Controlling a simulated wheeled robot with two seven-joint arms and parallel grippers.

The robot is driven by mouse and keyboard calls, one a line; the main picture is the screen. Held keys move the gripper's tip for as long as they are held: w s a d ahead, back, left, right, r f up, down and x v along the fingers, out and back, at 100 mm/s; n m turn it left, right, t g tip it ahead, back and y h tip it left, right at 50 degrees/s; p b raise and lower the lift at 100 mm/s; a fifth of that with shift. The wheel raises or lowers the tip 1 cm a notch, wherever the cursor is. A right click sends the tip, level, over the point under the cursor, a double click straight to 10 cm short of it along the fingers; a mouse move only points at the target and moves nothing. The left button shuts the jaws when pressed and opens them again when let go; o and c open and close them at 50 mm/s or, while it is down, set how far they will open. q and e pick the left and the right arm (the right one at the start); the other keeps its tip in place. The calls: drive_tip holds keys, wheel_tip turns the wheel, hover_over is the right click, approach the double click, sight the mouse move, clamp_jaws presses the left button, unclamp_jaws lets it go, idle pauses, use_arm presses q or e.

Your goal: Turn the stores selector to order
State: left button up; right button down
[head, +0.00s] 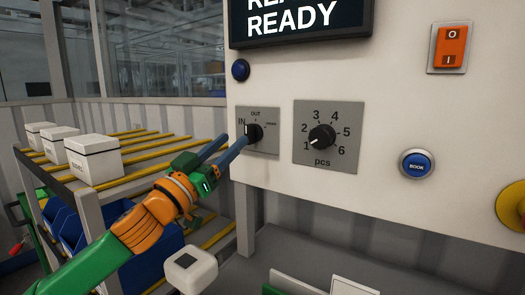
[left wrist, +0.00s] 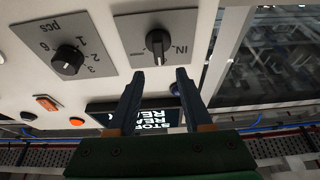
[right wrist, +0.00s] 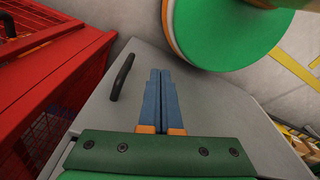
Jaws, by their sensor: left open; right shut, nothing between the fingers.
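The stores selector is a black knob (head: 255,132) on a grey plate (head: 270,146) marked IN, OUT and a small third word at the right, too small to read. In the left wrist view the knob (left wrist: 158,42) shows upside down, just beyond and between the fingertips. My left gripper (head: 243,137) is open at the knob, partly covering it; whether it touches cannot be told. My right gripper (right wrist: 161,72) is shut and empty, away from the panel.
A pieces dial (head: 322,136) sits right of the selector, with a blue BOOK button (head: 417,164) and an orange switch (head: 451,47) farther right. A READY display (head: 300,22) is above. White boxes (head: 93,158) stand on a roller rack at left.

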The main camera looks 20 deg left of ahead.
sight(246, 130)
use_arm(q)
drive_tip(key=p+x, duration=0.4)
drive_tip(key=x, duration=0.1)
drive_tip(key=shift+w+r, duration=0.1)
drive_tip(key=shift+w, duration=0.05)
drive_tip(key=shift+w+d, duration=0.1)
drive_tip(key=shift+w, duration=0.4)
drive_tip(key=shift+s, duration=0.1)
use_arm(e)
wheel_tip(246, 130, up, 3)
drive_tip(key=shift+s+d+r, duration=0.1)
drive_tip(key=shift+d+r, duration=0.05)
drive_tip(key=shift+r, duration=0.05)
use_arm(q)
clamp_jaws()
